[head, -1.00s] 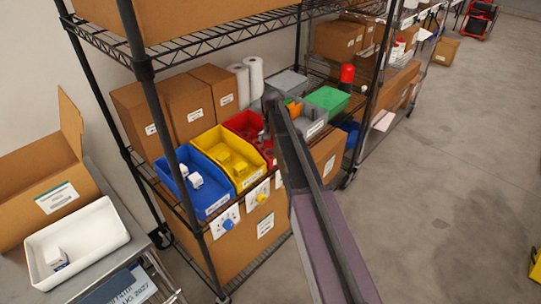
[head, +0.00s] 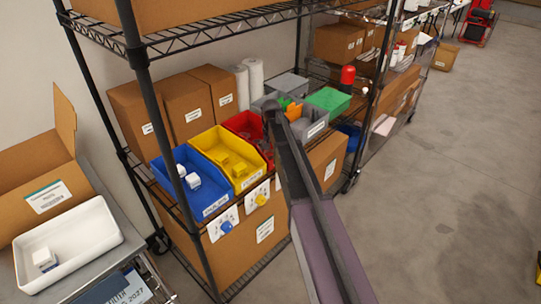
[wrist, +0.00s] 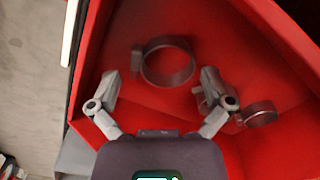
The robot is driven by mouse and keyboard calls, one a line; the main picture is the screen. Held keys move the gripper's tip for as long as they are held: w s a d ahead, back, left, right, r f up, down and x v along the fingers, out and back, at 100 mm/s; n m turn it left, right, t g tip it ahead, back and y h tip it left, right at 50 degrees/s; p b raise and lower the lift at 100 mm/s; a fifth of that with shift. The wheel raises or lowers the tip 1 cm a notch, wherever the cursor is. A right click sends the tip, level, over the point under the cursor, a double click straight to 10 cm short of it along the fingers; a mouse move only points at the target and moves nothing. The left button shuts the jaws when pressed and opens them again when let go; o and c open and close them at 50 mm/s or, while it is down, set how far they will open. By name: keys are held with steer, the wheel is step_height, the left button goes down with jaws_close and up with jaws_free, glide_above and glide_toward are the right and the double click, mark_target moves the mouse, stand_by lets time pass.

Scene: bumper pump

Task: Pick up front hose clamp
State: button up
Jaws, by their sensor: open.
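A metal hose clamp ring (wrist: 168,62) lies in the red bin (wrist: 250,50), between and slightly beyond my fingertips in the wrist view. A second, smaller-looking clamp (wrist: 260,115) lies to the right, beside my right finger, which hides part of that area. I cannot tell for certain which one counts as the front clamp. My gripper (wrist: 158,82) is open and empty, with its fingers over the bin. In the head view the red bin (head: 240,122) is partly hidden behind my arm, and the clamps are too small to tell apart there.
A yellow bin (head: 213,142) and a blue bin (head: 165,157) stand left of the red one. Grey bins and a green bin (head: 328,98) are to the right. Shelf posts (head: 135,60) and an upper shelf frame the space. A white tray (head: 110,233) stands at lower left.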

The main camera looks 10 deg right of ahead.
mark_target(271, 152)
steer(key=c, duration=0.8)
steer(key=shift+o, duration=0.2)
steer(key=shift+r, duration=0.15)
step_height(271, 152, up, 10)
steer(key=p, duration=1)
stand_by(0.3)
